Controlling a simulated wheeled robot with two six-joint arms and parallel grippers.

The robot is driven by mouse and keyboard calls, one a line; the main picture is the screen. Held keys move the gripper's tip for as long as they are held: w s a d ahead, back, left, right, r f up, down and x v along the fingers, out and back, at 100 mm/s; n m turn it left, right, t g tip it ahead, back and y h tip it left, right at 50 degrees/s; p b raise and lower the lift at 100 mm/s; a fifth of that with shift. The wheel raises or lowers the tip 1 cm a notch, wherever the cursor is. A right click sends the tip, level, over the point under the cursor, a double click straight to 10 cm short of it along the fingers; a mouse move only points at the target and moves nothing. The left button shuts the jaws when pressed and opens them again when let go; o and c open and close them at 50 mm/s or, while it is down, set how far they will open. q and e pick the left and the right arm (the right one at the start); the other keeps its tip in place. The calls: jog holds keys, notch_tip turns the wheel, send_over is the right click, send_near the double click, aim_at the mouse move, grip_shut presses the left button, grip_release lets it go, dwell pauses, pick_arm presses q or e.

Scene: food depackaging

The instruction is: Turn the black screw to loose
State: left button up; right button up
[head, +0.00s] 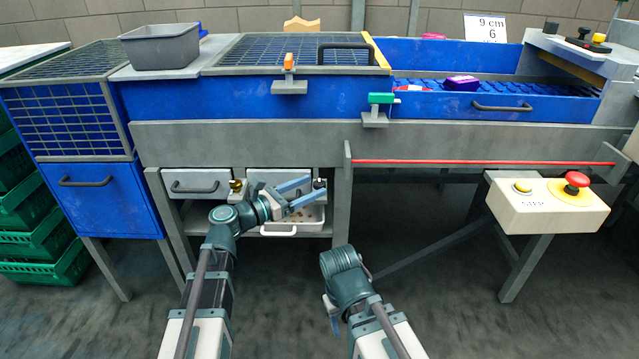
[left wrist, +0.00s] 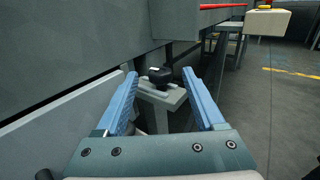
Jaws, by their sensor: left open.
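The black screw (head: 319,184) is a small dark knob on a grey bracket under the machine, by the right end of the right white drawer. In the left wrist view, the black screw (left wrist: 160,75) stands on top of the grey bracket (left wrist: 163,97), between the finger ends. My left gripper (head: 311,188) is open, with its two blue fingers pointing at the screw. The left wrist view shows a finger (left wrist: 160,86) on either side, with visible gaps to the screw. My right arm is folded low in the head view, and its fingers are mostly hidden.
A brass-coloured knob (head: 236,186) sits between the left white drawer (head: 195,184) and the right one. A white tray (head: 293,229) is below. A grey table leg (head: 342,200) stands just right of the screw. A control box (head: 545,205) with a red button is at the right.

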aim_at(319, 183)
pick_arm(q)
jog(key=shift+x, duration=1.85)
grip_shut()
